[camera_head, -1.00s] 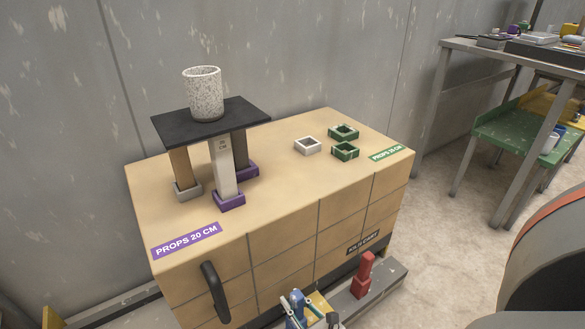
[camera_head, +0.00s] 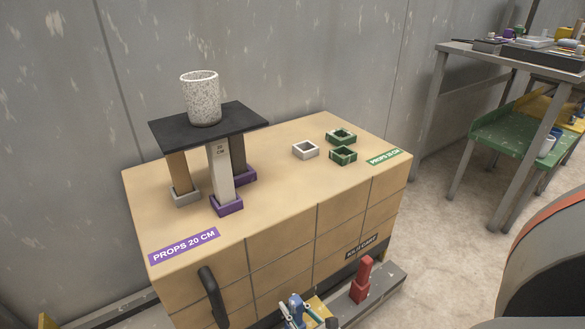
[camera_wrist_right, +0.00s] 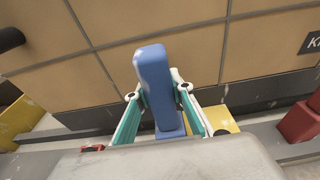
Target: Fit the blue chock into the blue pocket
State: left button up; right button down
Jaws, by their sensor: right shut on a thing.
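The blue chock (camera_wrist_right: 154,78) stands roughly upright between the fingers of my right gripper (camera_wrist_right: 158,100), which is shut on it in the right wrist view. In the head view the blue chock (camera_head: 296,304) and my right gripper (camera_head: 300,316) show at the bottom edge, in front of the cart. A wider blue part shows low between the fingers; I cannot tell whether it is the chock's foot or the pocket. No blue pocket can be clearly made out. My left gripper is not in view.
A red chock (camera_head: 361,281) stands on a grey rail (camera_head: 385,284) to the right. A yellow plate (camera_wrist_right: 222,118) lies close beside the blue chock. The tiled cart (camera_head: 285,225) with a black handle (camera_head: 213,297) is just behind. It carries a speckled cup on a propped black shelf.

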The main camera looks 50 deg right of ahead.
dwell(1.2)
jog(key=shift+f+b, duration=0.4)
jog(key=shift+f, duration=1.65)
jog(key=c, duration=1.7)
grip_release()
